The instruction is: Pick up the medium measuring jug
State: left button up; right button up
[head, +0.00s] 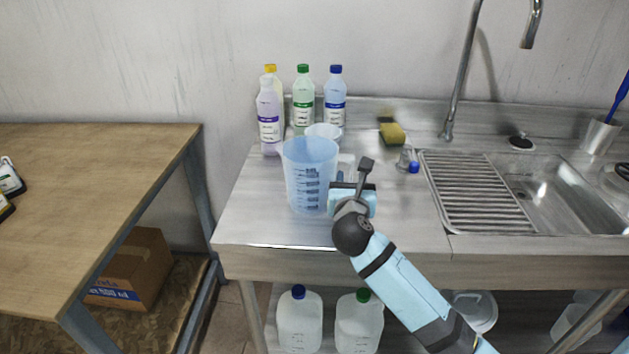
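A large translucent blue measuring jug (308,172) with dark scale marks stands upright on the steel counter. A paler, smaller-looking vessel (323,130) shows only its rim behind it. I cannot tell for certain which is the medium measuring jug. My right gripper (354,172) is just right of the blue jug, near its handle side, and hides part of what is there. Whether its fingers touch the jug or are open or shut cannot be made out. My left gripper is not in view.
Several detergent bottles (303,97) stand behind the jug by the wall. A sponge (392,134), a small clear vessel (406,157), a drying rack and a sink (570,190) with a tap (458,85) are to the right. The counter's front left is clear. A wooden table (95,190) stands left.

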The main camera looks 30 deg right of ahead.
grip_shut()
jog(key=shift+r, duration=0.1)
